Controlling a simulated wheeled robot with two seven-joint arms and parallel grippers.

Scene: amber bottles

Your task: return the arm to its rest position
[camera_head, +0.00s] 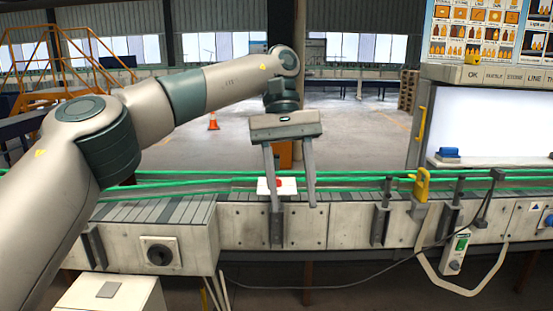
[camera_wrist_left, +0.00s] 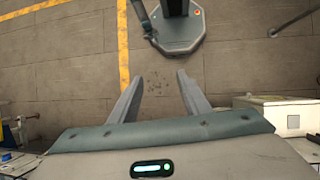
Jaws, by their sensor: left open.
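My left arm (camera_head: 190,95) comes in from the left in the head view and reaches out over the conveyor. My left gripper (camera_head: 293,200) hangs at its end with the fingers pointing down, open and apart, in front of the conveyor's side. In the left wrist view the left gripper (camera_wrist_left: 158,85) shows two spread fingers with only bare floor between them. Nothing is held. My right gripper is not in view.
A conveyor (camera_head: 345,226) with green rails runs across the head view. A yellow clamp (camera_head: 422,186) and a blue object (camera_head: 448,153) by the lit panel (camera_head: 493,122) are at right. A white box (camera_head: 110,293) stands at lower left. An orange cone (camera_head: 213,121) is on the open floor behind.

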